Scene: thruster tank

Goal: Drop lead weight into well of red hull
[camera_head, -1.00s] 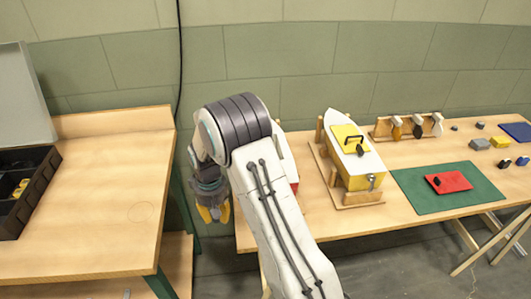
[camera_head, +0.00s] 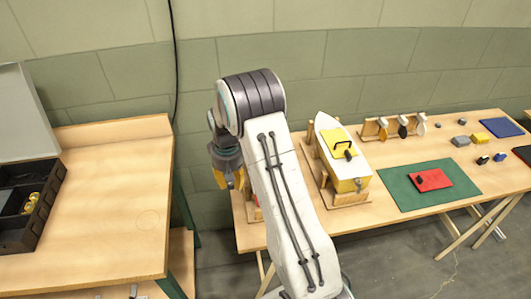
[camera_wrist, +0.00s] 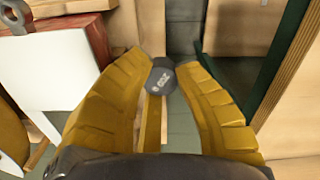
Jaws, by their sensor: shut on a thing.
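My gripper (camera_head: 228,182) hangs low over the gap between the two benches, by the left end of the right bench. In the wrist view my gripper (camera_wrist: 165,78) has its yellow fingers shut on a dark grey lead weight (camera_wrist: 160,77) with pale markings. The weight cannot be made out in the head view. The red hull (camera_wrist: 78,26), with a white top, is at the upper left of the wrist view, apart from the weight. Only a red sliver of it (camera_head: 257,213) shows beside my arm in the head view. Its well is not visible.
A yellow-sided white hull (camera_head: 352,184) sits in a wooden cradle on the right bench. A green mat (camera_head: 400,198) with a red plate (camera_head: 434,180) lies right of it. The left bench (camera_head: 110,220) holds an open dark case (camera_head: 35,225); its middle is clear.

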